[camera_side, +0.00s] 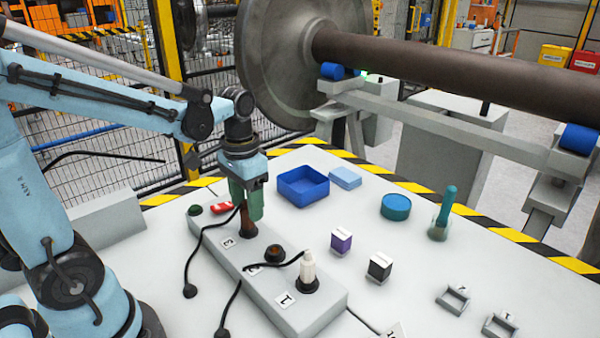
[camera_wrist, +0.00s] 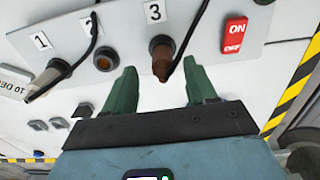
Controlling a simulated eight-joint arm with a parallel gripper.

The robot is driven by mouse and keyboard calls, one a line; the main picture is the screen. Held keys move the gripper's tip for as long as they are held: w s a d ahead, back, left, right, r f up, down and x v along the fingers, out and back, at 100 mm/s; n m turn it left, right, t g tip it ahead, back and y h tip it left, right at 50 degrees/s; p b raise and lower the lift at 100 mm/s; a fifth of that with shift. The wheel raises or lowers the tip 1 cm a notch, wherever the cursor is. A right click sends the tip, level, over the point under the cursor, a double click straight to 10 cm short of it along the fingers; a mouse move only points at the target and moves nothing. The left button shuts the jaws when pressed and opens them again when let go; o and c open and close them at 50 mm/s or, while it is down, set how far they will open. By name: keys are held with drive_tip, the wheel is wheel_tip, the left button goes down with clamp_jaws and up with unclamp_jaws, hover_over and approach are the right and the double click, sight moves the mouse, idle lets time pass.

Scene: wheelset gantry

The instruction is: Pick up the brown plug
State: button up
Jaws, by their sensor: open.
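The brown plug (camera_side: 248,226) stands upright in socket 3 of the grey power strip (camera_side: 232,258). In the wrist view, the brown plug (camera_wrist: 161,64) shows between and just beyond my fingertips, with its black cable running off to the upper right. My gripper (camera_side: 250,210) has green fingers and points down over the plug, hiding its upper part in the side view. In the wrist view, my gripper (camera_wrist: 161,68) is open, with a gap on both sides of the plug. I cannot tell how deep the fingers reach around it.
A white plug (camera_side: 308,268) stands in socket 1. The middle socket (camera_side: 273,254) is empty. A red switch (camera_wrist: 235,36) lies beside socket 3. A blue bin (camera_side: 303,188), purple block (camera_side: 341,241) and black block (camera_side: 379,266) stand to the right. Loose cables hang over the strip.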

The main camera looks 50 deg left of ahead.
sight(247, 213)
drive_tip(key=shift+a+f, duration=0.2)
drive_tip(key=shift+f, duration=1.6)
drive_tip(key=shift+c, duration=0.4)
clamp_jaws()
